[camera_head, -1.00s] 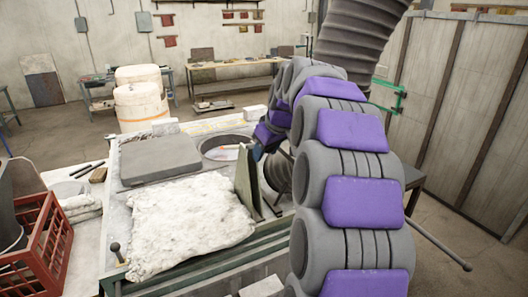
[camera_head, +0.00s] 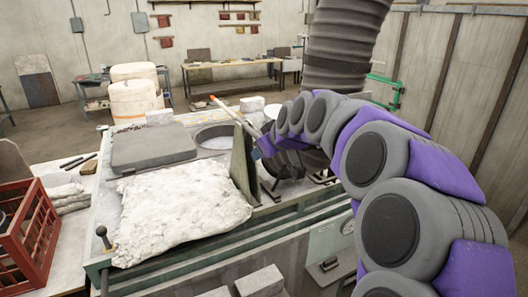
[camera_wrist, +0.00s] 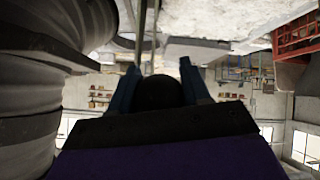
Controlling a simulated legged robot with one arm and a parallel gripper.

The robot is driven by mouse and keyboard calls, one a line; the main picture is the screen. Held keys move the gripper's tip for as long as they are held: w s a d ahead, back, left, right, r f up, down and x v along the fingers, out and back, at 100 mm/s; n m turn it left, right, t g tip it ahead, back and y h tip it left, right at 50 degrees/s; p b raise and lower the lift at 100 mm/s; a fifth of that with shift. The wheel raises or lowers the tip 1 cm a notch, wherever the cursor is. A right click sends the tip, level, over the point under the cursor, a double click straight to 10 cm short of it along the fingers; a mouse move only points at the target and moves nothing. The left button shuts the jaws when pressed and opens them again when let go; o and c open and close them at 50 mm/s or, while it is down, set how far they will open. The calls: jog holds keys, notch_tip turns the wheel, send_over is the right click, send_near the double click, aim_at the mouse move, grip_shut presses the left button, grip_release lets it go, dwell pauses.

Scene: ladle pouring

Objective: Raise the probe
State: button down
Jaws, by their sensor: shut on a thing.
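The probe (camera_head: 228,110) is a thin pale rod with an orange tip. It slants up to the left from my gripper, and its tip shows above the far rim of the round furnace opening (camera_head: 201,134). My gripper (camera_head: 257,148) is shut on the probe's near end, just right of an upright greenish plate; the grip itself is small and partly hidden. In the wrist view, the blue fingers of my gripper (camera_wrist: 157,82) stand either side of a dark rounded shape, and a thin rod runs up from there.
A grey slab lid (camera_head: 152,147) lies left of the opening. A lumpy white blanket (camera_head: 175,205) covers the front of the furnace top. The upright plate (camera_head: 243,165) stands close to my gripper. A thick ribbed duct (camera_head: 345,45) hangs behind my arm. A red crate (camera_head: 25,240) is at far left.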

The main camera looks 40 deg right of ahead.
jog(key=shift+s+a+f, duration=0.1)
jog(key=shift+f, duration=0.4)
jog(key=c, duration=0.9)
grip_release()
jog(key=shift+c, duration=0.2)
jog(key=o, duration=0.4)
jog(key=shift+r, duration=0.15)
jog(key=v, duration=1.7)
jog(key=shift+d+r+p, duration=0.15)
jog(key=shift+d+p, duration=0.1)
jog(key=shift+p, duration=0.15)
jog(key=s+a+f+n+g+y+b, duration=0.1)
jog(key=a+f+g+y+b, duration=0.3)
jog(key=a+f, duration=1.4)
jog(key=s+a+f+g+h, duration=0.1)
jog(key=s+a+f+g, duration=0.2)
jog(key=s+f, duration=0.5)
jog(key=s+a+f+m+g, duration=0.1)
jog(key=s+a+f+g, duration=0.3)
jog(key=s+f, duration=0.5)
jog(key=shift+s+a+m+h+b, duration=0.3)
jog(key=shift+a+h, duration=0.1)
jog(key=shift+a, duration=0.7)
